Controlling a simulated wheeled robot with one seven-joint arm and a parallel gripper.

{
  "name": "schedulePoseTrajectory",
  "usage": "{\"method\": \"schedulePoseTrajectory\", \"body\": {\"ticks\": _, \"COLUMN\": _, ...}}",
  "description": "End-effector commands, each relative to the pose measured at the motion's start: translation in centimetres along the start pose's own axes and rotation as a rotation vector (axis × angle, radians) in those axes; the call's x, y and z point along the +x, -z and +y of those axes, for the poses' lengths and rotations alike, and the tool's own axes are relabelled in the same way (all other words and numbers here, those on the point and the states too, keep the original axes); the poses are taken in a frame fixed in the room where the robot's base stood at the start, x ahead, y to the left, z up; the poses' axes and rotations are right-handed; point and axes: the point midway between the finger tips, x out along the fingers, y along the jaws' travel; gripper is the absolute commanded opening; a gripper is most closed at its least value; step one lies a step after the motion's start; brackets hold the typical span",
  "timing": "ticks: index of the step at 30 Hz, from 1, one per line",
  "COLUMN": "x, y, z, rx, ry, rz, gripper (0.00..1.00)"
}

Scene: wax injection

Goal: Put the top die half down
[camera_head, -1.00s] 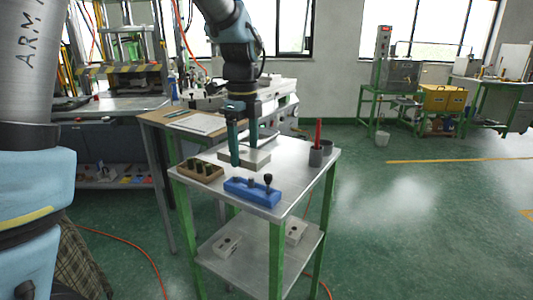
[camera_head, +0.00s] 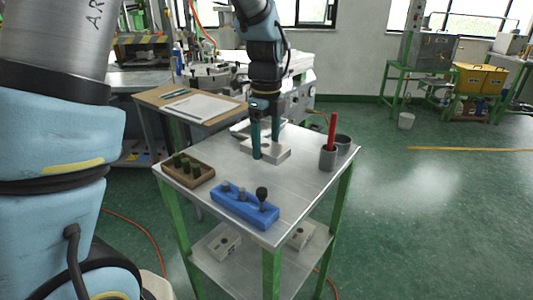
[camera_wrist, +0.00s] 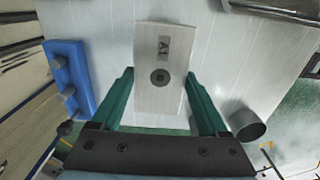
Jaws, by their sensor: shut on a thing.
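The top die half (camera_head: 266,150) is a pale grey block with a dark round hole, over the steel table top. In the wrist view the block (camera_wrist: 163,95) shows a label reading "A1" and a dark round hole. My gripper (camera_head: 265,146) points down with one green finger on each side of the block. It is shut on the block, also in the wrist view (camera_wrist: 160,78). The block looks at or very near the table surface; I cannot tell if its underside touches.
A blue holder (camera_head: 244,205) with knobs and a wooden tray (camera_head: 188,170) stand to the front left. A grey cup (camera_head: 328,158) with a red stick stands at the right. Pale blocks lie on the lower shelf (camera_head: 278,262). The table's front right is bare.

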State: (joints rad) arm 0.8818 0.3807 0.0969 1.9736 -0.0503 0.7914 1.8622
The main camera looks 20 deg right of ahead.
Motion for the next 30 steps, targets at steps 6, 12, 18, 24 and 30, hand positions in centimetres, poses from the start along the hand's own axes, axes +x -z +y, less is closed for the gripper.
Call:
{"method": "schedulePoseTrajectory", "body": {"ticks": 6, "x": 2.6, "y": 0.0, "z": 0.0, "rx": -0.002, "ry": -0.002, "rz": 0.000, "gripper": 0.01}}
{"method": "schedulePoseTrajectory", "body": {"ticks": 12, "x": 4.0, "y": 0.0, "z": 0.0, "rx": -0.001, "ry": 0.002, "rz": 0.000, "gripper": 0.01}}
{"method": "schedulePoseTrajectory", "body": {"ticks": 18, "x": 4.0, "y": 0.0, "z": -0.1, "rx": -0.001, "ry": 0.003, "rz": -0.001, "gripper": 0.01}}
{"method": "schedulePoseTrajectory", "body": {"ticks": 24, "x": 4.3, "y": -0.1, "z": 0.0, "rx": -0.001, "ry": 0.002, "rz": -0.001, "gripper": 0.85}}
{"method": "schedulePoseTrajectory", "body": {"ticks": 30, "x": 4.3, "y": 0.0, "z": 0.0, "rx": -0.001, "ry": 0.002, "rz": -0.001, "gripper": 1.00}}
